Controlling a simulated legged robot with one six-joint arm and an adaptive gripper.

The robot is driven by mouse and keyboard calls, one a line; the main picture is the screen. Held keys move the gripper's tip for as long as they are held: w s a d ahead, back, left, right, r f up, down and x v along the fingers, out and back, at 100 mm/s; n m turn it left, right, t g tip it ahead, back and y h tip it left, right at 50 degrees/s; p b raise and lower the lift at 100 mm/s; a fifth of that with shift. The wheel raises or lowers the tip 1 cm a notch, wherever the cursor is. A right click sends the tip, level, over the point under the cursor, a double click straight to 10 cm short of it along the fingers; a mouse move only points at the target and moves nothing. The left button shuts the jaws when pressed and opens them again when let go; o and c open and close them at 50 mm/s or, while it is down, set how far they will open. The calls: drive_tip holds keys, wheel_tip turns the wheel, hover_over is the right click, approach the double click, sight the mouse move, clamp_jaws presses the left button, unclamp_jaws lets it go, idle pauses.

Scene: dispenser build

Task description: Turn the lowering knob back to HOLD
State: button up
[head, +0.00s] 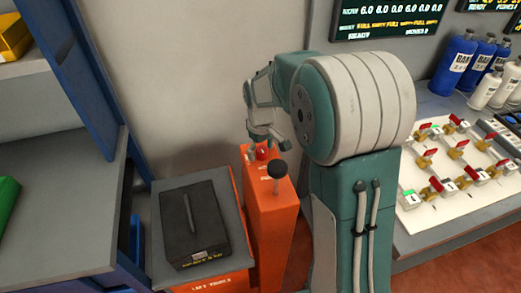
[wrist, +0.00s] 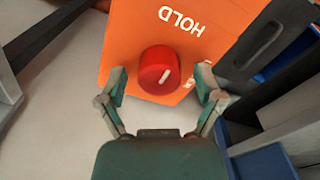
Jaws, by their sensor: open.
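The lowering knob (wrist: 158,69) is a round red knob on an orange panel (wrist: 125,35). It has a short white mark that slants from lower left to upper right in the wrist view. My gripper (wrist: 161,82) is open, one finger on each side of the knob, with visible gaps. In the head view my gripper (head: 264,137) is just above the red knob (head: 261,154), on top of the orange cabinet (head: 270,215).
A black-topped lever (head: 278,170) rises from the cabinet near the knob. A dark flat case (head: 193,222) lies on the stand to the left. Blue-framed shelves (head: 85,60) stand far left. A bench (head: 440,228) with red-handled valves and bottles is right.

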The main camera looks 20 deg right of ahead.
sight(260, 148)
wheel_tip(260, 148, up, 12)
idle(0.4)
drive_tip(key=shift+a+f, duration=0.1)
drive_tip(key=s+r+t, duration=0.1)
drive_tip(key=s, duration=0.2)
drive_tip(key=s+r+m, duration=0.1)
drive_tip(key=s+r, duration=0.1)
drive_tip(key=s, duration=0.2)
drive_tip(key=s+r+m+t, duration=0.1)
drive_tip(key=s+r, duration=0.1)
drive_tip(key=s, duration=0.2)
drive_tip(key=shift+r+t, duration=0.1)
drive_tip(key=shift+t, duration=0.2)
drive_tip(key=s+f+m+t, duration=0.2)
drive_tip(key=s+m+t, duration=0.1)
drive_tip(key=s, duration=1)
drive_tip(key=shift+m, duration=0.3)
drive_tip(key=shift+s, duration=0.1)
